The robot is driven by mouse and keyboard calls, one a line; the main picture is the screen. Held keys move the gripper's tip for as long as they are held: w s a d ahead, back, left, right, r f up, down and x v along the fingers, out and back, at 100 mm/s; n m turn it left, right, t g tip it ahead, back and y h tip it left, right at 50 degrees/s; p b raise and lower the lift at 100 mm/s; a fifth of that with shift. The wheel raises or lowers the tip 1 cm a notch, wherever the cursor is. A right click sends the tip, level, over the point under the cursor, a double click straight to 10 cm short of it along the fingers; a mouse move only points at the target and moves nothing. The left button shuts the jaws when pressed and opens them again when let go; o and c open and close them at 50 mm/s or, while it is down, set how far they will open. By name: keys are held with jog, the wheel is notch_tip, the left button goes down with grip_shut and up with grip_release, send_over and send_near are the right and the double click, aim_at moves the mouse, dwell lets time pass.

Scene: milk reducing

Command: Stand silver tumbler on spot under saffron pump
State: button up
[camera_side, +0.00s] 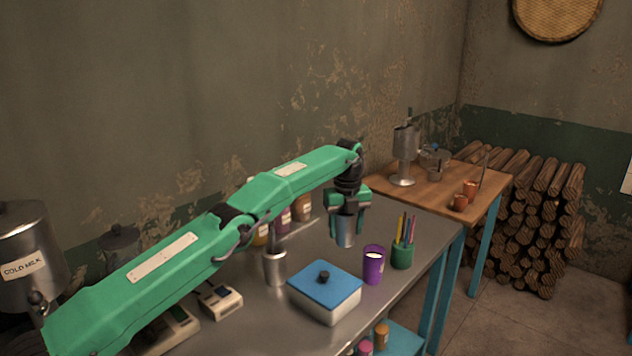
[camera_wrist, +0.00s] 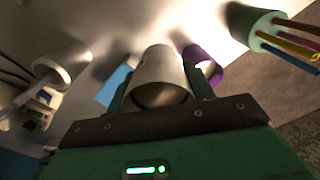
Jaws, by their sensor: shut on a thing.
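My gripper (camera_side: 348,222) is shut on the silver tumbler (camera_side: 345,234), one finger on each side of it. The tumbler hangs upright over the steel counter; I cannot tell how far its base is from the surface. In the wrist view the tumbler (camera_wrist: 160,72) sits between the green fingers (camera_wrist: 160,85).
A metal cup with a tool (camera_side: 275,268), a blue-lidded box (camera_side: 325,295), a purple cup (camera_side: 373,267) and a green pencil holder (camera_side: 402,256) stand near the tumbler. A wooden table (camera_side: 420,200) adjoins at the far end.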

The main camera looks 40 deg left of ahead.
jog(key=shift+r, duration=0.15)
jog(key=shift+s+r+n, duration=0.3)
jog(key=shift+r+n, duration=0.45)
jog(key=shift+n, duration=0.15)
jog(key=s+r+n, duration=0.5)
jog(key=s+n, duration=0.5)
jog(key=n, duration=0.1)
jog(key=s+r+n, duration=0.5)
jog(key=s+n, duration=0.6)
jog(key=n, duration=0.1)
jog(key=shift+s+r, duration=0.25)
jog(key=shift+s, duration=0.05)
jog(key=shift+a, duration=0.1)
jog(key=s+f, duration=0.4)
jog(key=f, duration=0.1)
jog(key=shift+f, duration=0.2)
jog(key=shift+s+r, duration=0.1)
jog(key=shift+r, duration=0.05)
